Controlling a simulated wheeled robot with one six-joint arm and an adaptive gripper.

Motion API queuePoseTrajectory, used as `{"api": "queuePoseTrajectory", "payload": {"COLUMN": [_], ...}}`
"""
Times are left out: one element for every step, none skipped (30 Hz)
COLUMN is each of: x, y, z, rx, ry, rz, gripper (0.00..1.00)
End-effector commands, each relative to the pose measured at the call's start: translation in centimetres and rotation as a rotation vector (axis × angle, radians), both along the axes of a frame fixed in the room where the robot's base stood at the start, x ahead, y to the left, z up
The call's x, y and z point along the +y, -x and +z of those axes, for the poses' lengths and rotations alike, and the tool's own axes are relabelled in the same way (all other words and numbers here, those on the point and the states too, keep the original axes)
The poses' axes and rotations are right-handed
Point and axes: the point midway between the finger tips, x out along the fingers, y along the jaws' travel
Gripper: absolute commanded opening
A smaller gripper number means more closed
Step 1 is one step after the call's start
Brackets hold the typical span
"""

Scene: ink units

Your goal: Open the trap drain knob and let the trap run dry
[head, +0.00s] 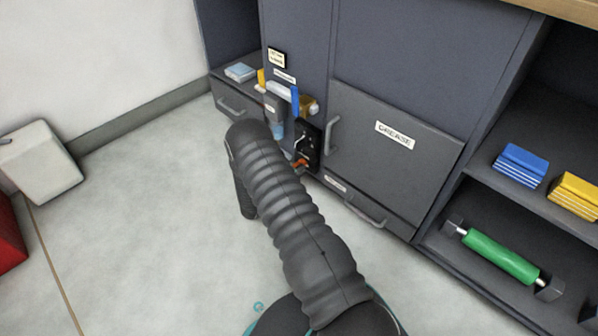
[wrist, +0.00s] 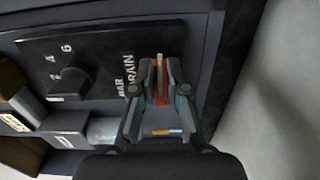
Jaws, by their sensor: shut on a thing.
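The orange drain knob (wrist: 161,80) sits beside the word DRAIN on a dark panel (wrist: 100,50) in the wrist view. My gripper (wrist: 160,92) is shut on it, one finger on each side. In the head view the orange knob (head: 300,163) shows low on the cabinet front, just past my dark ribbed arm, which hides most of my gripper. The clear trap bowl (head: 277,130) hangs left of the panel and looks bluish inside. It also shows in the wrist view (wrist: 102,130), where its liquid level cannot be told.
A dark dial (wrist: 70,83) with numbers is on the same panel. A blue lever (head: 295,100) and brass fittings sit above. The GREASE door (head: 385,150) and its handle are to the right. A green roller (head: 500,255) lies on a low shelf.

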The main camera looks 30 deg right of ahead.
Motion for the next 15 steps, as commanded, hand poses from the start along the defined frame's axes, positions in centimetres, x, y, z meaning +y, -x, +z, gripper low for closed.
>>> {"api": "queuePoseTrajectory", "payload": {"x": [-0.11, -0.11, -0.11, -0.11, -0.11, -0.11, -0.11, -0.11, -0.11, -0.11, -0.11, -0.11, -0.11, -0.09, -0.06], "y": [0.06, 0.06, 0.06, 0.06, 0.06, 0.06, 0.06, 0.06, 0.06, 0.06, 0.06, 0.06, 0.06, 0.05, 0.04], "z": [-0.03, -0.04, -0.04, -0.04, -0.04, -0.04, -0.04, -0.04, -0.05, -0.05, -0.05, -0.05, -0.05, -0.05, -0.05], "rx": [-0.003, -0.004, -0.004, -0.004, -0.004, -0.004, -0.004, -0.004, -0.004, -0.004, -0.004, -0.003, -0.003, -0.003, -0.003], "ry": [-0.001, -0.001, -0.003, -0.003, -0.003, -0.003, -0.003, -0.003, -0.003, -0.003, -0.003, -0.002, -0.002, -0.002, -0.002], "rz": [-0.003, -0.003, -0.003, -0.003, -0.003, -0.003, -0.003, -0.003, -0.003, -0.003, -0.003, -0.003, -0.003, -0.002, -0.002], "gripper": [0.0, 0.0, 0.0, 0.0, 0.0, 0.0, 0.0, 0.0, 0.0, 0.0, 0.0, 0.19, 0.27, 0.34, 0.4]}}
